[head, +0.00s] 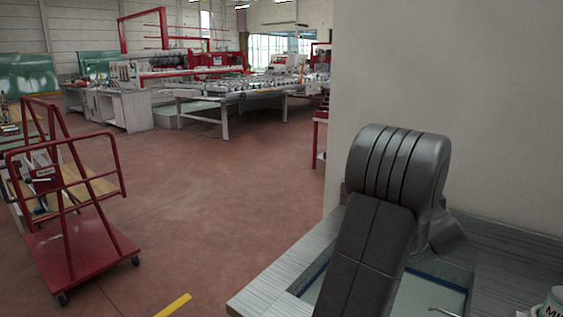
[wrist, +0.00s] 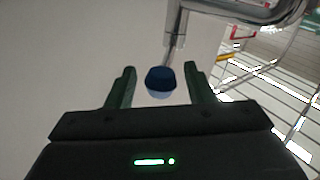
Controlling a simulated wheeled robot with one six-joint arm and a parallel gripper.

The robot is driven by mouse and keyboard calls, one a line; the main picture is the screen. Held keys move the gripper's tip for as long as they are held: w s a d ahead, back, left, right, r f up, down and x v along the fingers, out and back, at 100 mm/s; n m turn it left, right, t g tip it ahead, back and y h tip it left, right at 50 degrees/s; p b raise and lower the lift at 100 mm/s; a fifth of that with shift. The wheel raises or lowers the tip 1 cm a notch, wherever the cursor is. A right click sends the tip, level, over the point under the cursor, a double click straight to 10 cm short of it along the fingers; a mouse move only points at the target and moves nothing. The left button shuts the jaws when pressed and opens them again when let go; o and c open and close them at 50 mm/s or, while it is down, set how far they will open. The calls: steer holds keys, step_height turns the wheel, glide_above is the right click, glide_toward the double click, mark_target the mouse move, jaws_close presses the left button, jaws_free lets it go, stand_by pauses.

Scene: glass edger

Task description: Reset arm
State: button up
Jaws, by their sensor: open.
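My gripper (wrist: 159,68) shows in the wrist view with its two dark green fingers spread apart. A small blue-topped object with a pale blue lower part (wrist: 160,80) appears in the gap between the fingers. Clear space shows on both sides of it, and I cannot tell how far beyond the fingers it is. A metal pipe-like fitting (wrist: 175,35) is above it in the picture. In the head view my dark grey arm is folded over the counter at the right, and my gripper is not visible there.
A grey counter (head: 262,292) with a recessed basin stands at lower right, beside a pale wall (head: 450,80). A labelled container (head: 552,304) is at the right edge. A red trolley (head: 85,255) stands left, with long roller tables (head: 240,92) behind.

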steer(key=shift+s, duration=0.15)
steer(key=s, duration=1.4)
steer(key=w, duration=1.4)
steer(key=shift+w+a+f+b, duration=0.1)
steer(key=shift+w+f+b, duration=0.15)
steer(key=shift+b, duration=0.1)
steer(key=shift+s+a+r+m+h+b, duration=0.2)
steer(key=shift+a+m+h+b, duration=0.25)
steer(key=shift+h+b, duration=0.25)
steer(key=shift+a+b, duration=0.1)
steer(key=shift+b, duration=0.25)
steer(key=shift+a+r+m+h, duration=0.15)
steer(key=shift+m+h, duration=0.1)
steer(key=shift+h, duration=0.15)
